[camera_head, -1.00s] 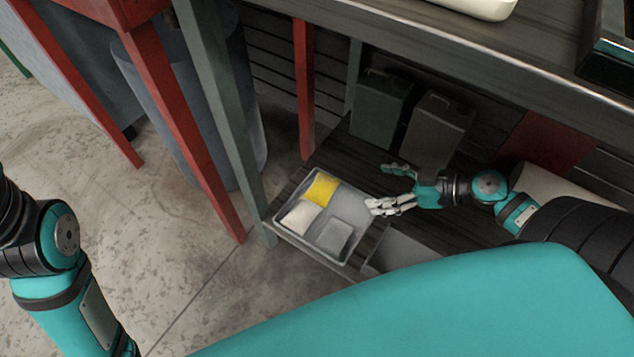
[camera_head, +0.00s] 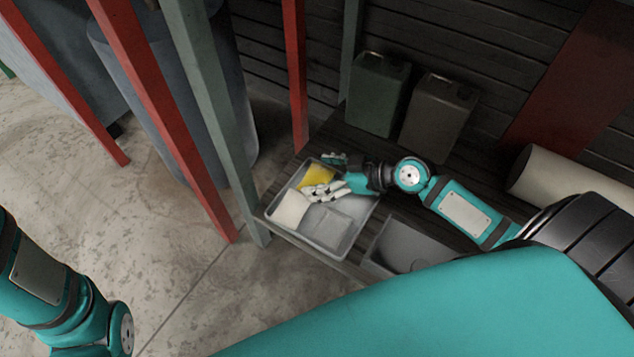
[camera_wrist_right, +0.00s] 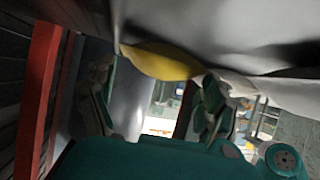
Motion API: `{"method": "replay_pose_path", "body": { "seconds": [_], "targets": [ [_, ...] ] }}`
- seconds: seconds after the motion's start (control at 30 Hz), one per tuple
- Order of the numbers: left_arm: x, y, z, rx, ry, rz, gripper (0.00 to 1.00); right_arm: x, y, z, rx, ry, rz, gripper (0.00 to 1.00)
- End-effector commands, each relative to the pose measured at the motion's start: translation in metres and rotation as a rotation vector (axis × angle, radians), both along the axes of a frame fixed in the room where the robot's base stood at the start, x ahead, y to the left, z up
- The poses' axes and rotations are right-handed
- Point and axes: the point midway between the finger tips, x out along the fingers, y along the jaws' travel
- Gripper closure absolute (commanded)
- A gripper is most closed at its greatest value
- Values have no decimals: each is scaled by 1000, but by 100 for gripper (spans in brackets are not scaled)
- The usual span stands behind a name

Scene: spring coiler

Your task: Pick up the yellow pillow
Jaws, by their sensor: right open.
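The yellow pillow (camera_head: 316,174) lies in the grey tray (camera_head: 345,240) on the low shelf, at the tray's back left. My right gripper (camera_head: 329,175) is open, with its fingers over the tray around the yellow pillow and partly hiding it. In the right wrist view the yellow pillow (camera_wrist_right: 160,61) shows just beyond the gap between the two open fingers (camera_wrist_right: 155,100). I cannot tell whether the fingers touch it. My left arm shows at the lower left, but its gripper is out of view.
A white pillow (camera_head: 291,209) and a grey pillow (camera_head: 330,228) share the tray. A second grey tray (camera_head: 400,247) stands to its right. Green (camera_head: 377,95) and brown (camera_head: 438,115) canisters stand behind. Green (camera_head: 212,110) and red (camera_head: 296,75) posts rise nearby.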

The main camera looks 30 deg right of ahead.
Motion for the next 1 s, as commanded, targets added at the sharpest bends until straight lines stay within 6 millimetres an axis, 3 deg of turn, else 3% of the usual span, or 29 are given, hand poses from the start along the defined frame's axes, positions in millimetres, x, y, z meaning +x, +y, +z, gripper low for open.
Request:
{"method": "replay_pose_path", "body": {
  "seconds": [0.27,0.6,0.83,1.0],
  "targets": [
    [-2,0,1,0,-5,1,65,2,2,-2,-2,1,0,16],
    [-2,0,1,1,-6,1,65,2,2,-1,-1,0,0,57],
    [-2,0,2,2,-6,0,65,2,2,0,-1,0,0,57],
    [1,1,6,-3,0,-3,65,2,2,13,-2,0,1,57]
  ]
}}
